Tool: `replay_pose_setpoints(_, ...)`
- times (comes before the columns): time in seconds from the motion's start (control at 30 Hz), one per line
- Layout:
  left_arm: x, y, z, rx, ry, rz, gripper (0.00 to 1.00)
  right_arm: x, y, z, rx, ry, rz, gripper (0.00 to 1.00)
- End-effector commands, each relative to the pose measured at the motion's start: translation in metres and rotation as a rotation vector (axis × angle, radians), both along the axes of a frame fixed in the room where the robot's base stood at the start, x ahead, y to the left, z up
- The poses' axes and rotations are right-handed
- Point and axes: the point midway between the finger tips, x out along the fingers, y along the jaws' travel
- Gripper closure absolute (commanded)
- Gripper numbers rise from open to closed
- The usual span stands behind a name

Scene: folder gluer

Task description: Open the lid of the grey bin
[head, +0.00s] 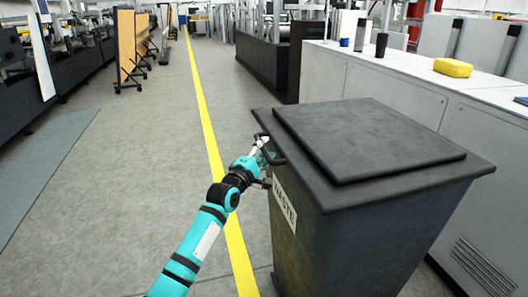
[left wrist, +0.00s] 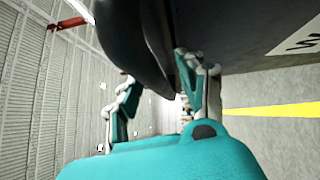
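The dark grey bin (head: 350,245) stands at the right, with a white WASTE label (head: 284,205) on its side. Its lid (head: 368,138) lies flat and closed on top. My left gripper (head: 262,148) is at this handle. In the left wrist view the fingers of my left gripper (left wrist: 160,95) stand apart, with the dark lid edge or handle (left wrist: 145,40) close above and beside the right-hand finger. I cannot tell whether they touch. My right gripper is out of view.
A long pale cabinet (head: 395,88) runs behind and right of the bin, with a yellow object (head: 453,68) and dark cups on it. Grey floor with a yellow line (head: 212,150) is clear at the left. Dark machines (head: 75,60) stand at the far left.

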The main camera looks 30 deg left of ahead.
Motion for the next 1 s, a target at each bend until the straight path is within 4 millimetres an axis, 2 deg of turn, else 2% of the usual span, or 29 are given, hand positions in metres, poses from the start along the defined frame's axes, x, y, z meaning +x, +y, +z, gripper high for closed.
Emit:
replay_pose_setpoints(0.03, 0.0, 0.0, 0.0, 0.0, 0.0, 0.0, 0.65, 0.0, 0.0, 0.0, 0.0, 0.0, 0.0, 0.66)
replay_pose_setpoints(0.3, 0.0, 0.0, 0.0, 0.0, -0.001, 0.0, 1.0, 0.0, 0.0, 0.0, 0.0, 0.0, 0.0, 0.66)
replay_pose_setpoints(0.77, 0.001, 0.0, 0.004, 0.004, -0.001, 0.001, 1.0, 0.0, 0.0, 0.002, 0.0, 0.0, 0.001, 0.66)
replay_pose_setpoints(0.87, 0.004, 0.001, 0.014, 0.011, 0.004, 0.001, 1.0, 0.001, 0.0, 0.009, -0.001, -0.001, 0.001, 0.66)
replay_pose_setpoints(1.0, 0.016, 0.002, 0.041, 0.032, 0.023, 0.002, 1.0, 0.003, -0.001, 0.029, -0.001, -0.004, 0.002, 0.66)
